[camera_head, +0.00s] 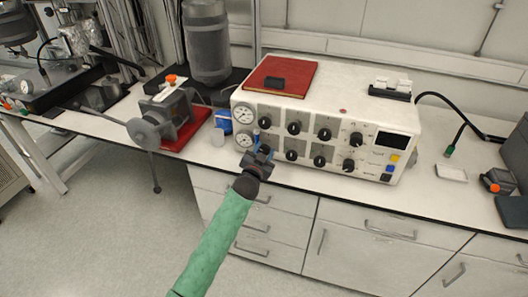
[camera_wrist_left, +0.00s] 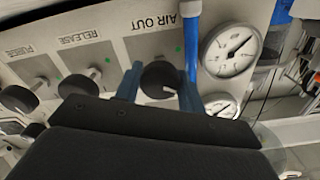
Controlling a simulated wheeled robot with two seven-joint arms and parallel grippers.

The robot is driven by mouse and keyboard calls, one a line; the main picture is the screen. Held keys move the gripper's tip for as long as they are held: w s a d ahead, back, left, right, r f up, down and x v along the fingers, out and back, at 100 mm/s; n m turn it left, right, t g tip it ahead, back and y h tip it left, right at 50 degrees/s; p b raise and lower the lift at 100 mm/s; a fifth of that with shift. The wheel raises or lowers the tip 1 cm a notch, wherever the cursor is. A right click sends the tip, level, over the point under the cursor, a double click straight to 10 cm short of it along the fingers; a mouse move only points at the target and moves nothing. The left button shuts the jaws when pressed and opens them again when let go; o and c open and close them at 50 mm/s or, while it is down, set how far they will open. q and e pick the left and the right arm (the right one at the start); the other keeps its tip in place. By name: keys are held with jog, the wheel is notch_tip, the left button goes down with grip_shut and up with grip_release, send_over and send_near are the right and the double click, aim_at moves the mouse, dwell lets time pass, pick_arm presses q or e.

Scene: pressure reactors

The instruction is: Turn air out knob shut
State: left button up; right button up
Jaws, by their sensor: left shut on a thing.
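The AIR OUT knob (camera_wrist_left: 160,76) is round and black with a white pointer line. It sits on the white front panel under an upside-down "AIR OUT" label in the left wrist view. My left gripper (camera_wrist_left: 160,88) has one blue finger on each side of the knob and is shut on it. In the head view my left gripper (camera_head: 262,150) is at the lower left of the white control box (camera_head: 220,172), beside the gauges, and hides the knob there. My right gripper is not in view.
Pressure gauges (camera_wrist_left: 232,50) and a blue tube (camera_wrist_left: 194,40) are close beside the gripper. The RELEASE knob (camera_wrist_left: 78,86) is the neighbouring knob. A red book (camera_head: 285,70) lies on the box. A grey device (camera_head: 165,118) on a red base stands to the left.

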pick_arm(q)
jog(key=m, duration=0.3)
jog(key=shift+m, duration=0.4)
jog(key=m, duration=0.2)
jog(key=shift+m, duration=0.4)
jog(key=m, duration=0.3)
jog(key=shift+m, duration=1)
jog(key=shift+p, duration=0.3)
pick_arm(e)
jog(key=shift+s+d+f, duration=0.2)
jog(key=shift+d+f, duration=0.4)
pick_arm(q)
jog(key=o, duration=1)
jog(key=shift+c, duration=0.2)
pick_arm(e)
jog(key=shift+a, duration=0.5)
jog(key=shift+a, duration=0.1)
